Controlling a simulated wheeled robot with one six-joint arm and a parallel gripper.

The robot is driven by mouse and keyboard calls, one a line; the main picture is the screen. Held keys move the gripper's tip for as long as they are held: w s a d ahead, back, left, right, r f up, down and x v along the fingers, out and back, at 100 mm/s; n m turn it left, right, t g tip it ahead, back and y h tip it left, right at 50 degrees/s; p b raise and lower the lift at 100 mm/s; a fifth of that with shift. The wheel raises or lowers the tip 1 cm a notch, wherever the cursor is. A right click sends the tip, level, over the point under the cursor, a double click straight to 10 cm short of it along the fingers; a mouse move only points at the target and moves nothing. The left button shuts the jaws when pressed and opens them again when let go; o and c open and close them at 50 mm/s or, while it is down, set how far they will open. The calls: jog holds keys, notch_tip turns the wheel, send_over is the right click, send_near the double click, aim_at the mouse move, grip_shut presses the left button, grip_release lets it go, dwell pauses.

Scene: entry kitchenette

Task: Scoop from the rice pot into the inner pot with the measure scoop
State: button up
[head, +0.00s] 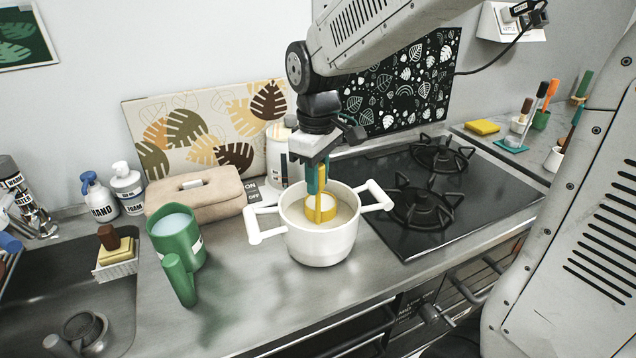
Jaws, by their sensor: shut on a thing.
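My gripper (317,180) points straight down over the white two-handled pot (322,246) and is shut on the handle of the yellow measure scoop (321,210). The scoop's round cup is inside the pot's rim, at or just above a pale filling. I cannot tell whether the cup touches the filling or holds any. A green vessel (177,240) with a side handle and a pale bluish-white filling stands to the left. No label tells me which vessel is the rice pot and which the inner pot.
A beige bag-like case (194,197) and a white appliance (283,158) stand behind. The black hob (445,190) lies to the right. The sink (80,290) is at the left, with soap bottles (127,187) behind it. The front counter between vessels is clear.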

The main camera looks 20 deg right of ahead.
jog(key=shift+r, duration=2.65)
jog(key=shift+r, duration=2.5)
jog(key=shift+d, duration=0.1)
